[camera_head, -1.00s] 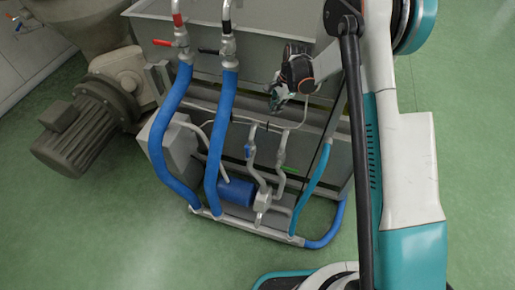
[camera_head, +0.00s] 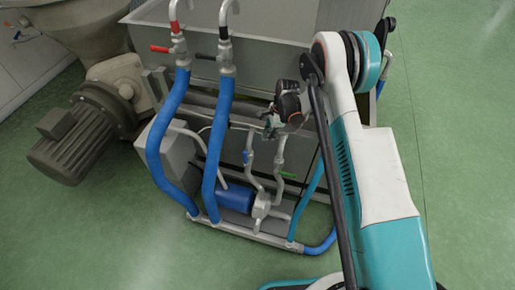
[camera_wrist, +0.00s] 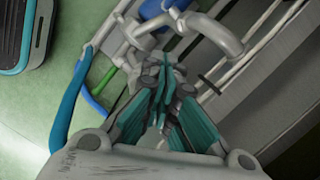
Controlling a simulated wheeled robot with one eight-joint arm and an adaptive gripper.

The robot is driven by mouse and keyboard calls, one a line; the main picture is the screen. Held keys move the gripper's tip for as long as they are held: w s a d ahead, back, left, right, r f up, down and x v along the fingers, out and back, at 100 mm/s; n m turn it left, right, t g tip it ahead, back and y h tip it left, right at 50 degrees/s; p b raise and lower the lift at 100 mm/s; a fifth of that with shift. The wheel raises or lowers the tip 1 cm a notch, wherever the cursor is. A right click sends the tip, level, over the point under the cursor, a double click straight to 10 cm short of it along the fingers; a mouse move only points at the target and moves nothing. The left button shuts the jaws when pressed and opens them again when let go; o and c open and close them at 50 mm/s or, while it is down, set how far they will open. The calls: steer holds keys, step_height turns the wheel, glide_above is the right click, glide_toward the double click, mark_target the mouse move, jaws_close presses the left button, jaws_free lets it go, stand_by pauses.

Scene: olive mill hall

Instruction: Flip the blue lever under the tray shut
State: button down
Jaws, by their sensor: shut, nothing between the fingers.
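The blue lever (camera_head: 246,157) is a small handle on a thin grey pipe below the steel tray (camera_head: 270,62). It points roughly along its pipe, which runs down toward the blue pump (camera_head: 236,196). My gripper (camera_head: 267,131) is just above and slightly right of the blue lever in the head view, apart from it as far as I can tell. In the wrist view, the closed teal fingers (camera_wrist: 165,72) point toward grey pipes, with nothing between them. I cannot make out the blue lever in the wrist view.
A green lever (camera_head: 288,174) is on the neighbouring pipe; it also shows in the wrist view (camera_wrist: 106,78). Red (camera_head: 160,49) and black (camera_head: 205,57) levers sit higher on thick blue hoses at left. A motor (camera_head: 80,140) stands far left. Green floor is clear in front.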

mark_target(245, 158)
steer(key=s+a+f+b, duration=0.1)
steer(key=a+f+b, duration=0.4)
steer(key=f, duration=0.4)
steer(key=shift+a+f, duration=0.25)
steer(key=shift+a, duration=0.4)
